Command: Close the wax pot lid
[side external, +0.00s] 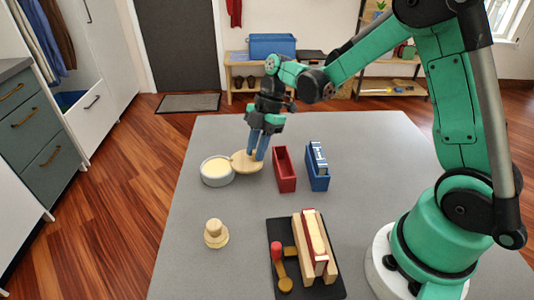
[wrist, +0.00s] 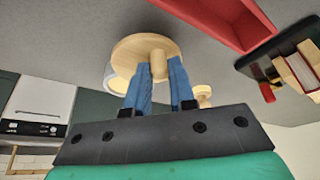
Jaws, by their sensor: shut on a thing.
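The wax pot (side external: 203,177) is a round grey-white pot with cream wax showing in its open top, at the left of the table. The lid (side external: 240,160) is a pale wooden disc with a knob, just right of the pot. My gripper (side external: 256,156) is shut on the lid's knob, its blue fingers on either side of it. In the wrist view, the lid (wrist: 135,46) is in front of my gripper (wrist: 159,72) and hides most of the pot (wrist: 114,82). I cannot tell whether the lid touches the pot's rim.
A red open box (side external: 285,170) and a blue box (side external: 317,170) stand right of the lid. A wooden stamp (side external: 216,235) stands in front of the pot. A dark tray (side external: 277,232) holds a wooden block stand and small tools. The table's far side is clear.

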